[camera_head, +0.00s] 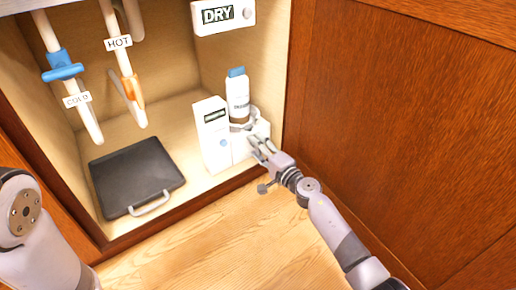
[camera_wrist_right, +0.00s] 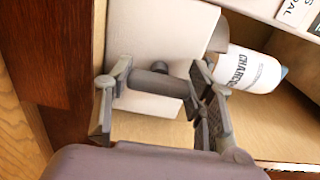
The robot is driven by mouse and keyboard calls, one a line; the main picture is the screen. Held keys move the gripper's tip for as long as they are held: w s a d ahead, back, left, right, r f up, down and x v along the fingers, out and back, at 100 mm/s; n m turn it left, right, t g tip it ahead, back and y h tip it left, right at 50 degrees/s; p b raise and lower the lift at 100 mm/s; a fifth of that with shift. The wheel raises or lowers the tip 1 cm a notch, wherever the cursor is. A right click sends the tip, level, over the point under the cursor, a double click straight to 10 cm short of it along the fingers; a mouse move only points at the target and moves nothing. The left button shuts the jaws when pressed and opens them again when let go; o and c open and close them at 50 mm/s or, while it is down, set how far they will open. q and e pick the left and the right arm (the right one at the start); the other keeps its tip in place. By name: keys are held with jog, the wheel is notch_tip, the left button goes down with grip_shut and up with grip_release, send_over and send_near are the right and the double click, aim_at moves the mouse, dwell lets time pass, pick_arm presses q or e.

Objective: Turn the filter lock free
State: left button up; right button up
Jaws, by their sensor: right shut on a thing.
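A white filter bottle (camera_head: 238,98) with a blue cap stands upright in a grey ring holder at the back right of the cabinet. In the right wrist view the bottle (camera_wrist_right: 246,70) shows dark lettering that starts "CHARCO". A white block (camera_head: 260,130) is below it, partly hidden by my right gripper (camera_head: 262,151). In the right wrist view a grey bar-shaped lock (camera_wrist_right: 150,81) sits on the face of the white block (camera_wrist_right: 165,35). My right gripper (camera_wrist_right: 160,98) has its fingers on either side of the lock and is shut on it. My left gripper is out of view.
A white labelled box (camera_head: 211,125) with a blue button stands just left of the gripper. A dark tray (camera_head: 135,175) lies on the cabinet floor. Blue (camera_head: 62,67) and orange (camera_head: 133,87) valve handles sit on pipes. The wooden cabinet side (camera_head: 400,110) is close on the right.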

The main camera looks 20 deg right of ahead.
jog(key=o, duration=1.2)
jog(key=shift+c, duration=0.2)
jog(key=v, duration=1.2)
